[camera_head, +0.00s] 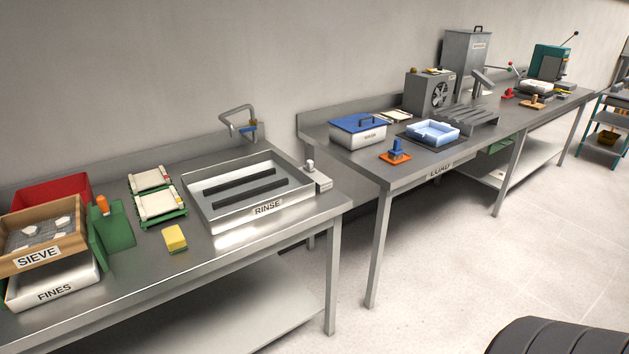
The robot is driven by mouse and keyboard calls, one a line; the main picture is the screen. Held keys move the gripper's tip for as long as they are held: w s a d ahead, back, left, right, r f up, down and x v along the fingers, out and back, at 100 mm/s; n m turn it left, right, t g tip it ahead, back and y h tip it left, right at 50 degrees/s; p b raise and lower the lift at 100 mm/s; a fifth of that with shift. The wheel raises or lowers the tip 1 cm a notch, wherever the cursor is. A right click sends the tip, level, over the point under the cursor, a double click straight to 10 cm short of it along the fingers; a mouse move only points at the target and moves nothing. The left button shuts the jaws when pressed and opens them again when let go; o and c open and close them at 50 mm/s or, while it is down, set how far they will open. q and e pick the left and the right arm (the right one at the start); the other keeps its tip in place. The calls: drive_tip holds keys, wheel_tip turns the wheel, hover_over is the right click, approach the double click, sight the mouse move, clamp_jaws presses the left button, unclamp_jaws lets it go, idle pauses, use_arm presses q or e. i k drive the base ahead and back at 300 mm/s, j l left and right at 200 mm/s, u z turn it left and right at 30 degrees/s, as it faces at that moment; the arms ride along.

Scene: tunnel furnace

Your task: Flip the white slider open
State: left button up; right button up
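No part is clearly recognisable as the white slider at this distance. A small grey box (322,183) with a pale knob (310,166) stands at the right end of the near bench, beside the tray labelled RINSE (210,221). I cannot tell whether this is the slider or what position it is in. Two white-topped pieces in green frames (157,204) lie left of the tray. Neither of my grippers is in view.
The near steel bench (282,234) also bears a wooden SIEVE box (80,243), a white FINES tray (92,283), a red bin (40,193) and a yellow sponge (174,238). A second bench carries a blue-lidded box (357,134) and a fan unit (428,95). Open floor (440,265) lies in front.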

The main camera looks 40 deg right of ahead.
sight(309, 167)
drive_tip(key=i+j, duration=0.25)
drive_tip(key=i, duration=0.2)
drive_tip(key=z, duration=1.75)
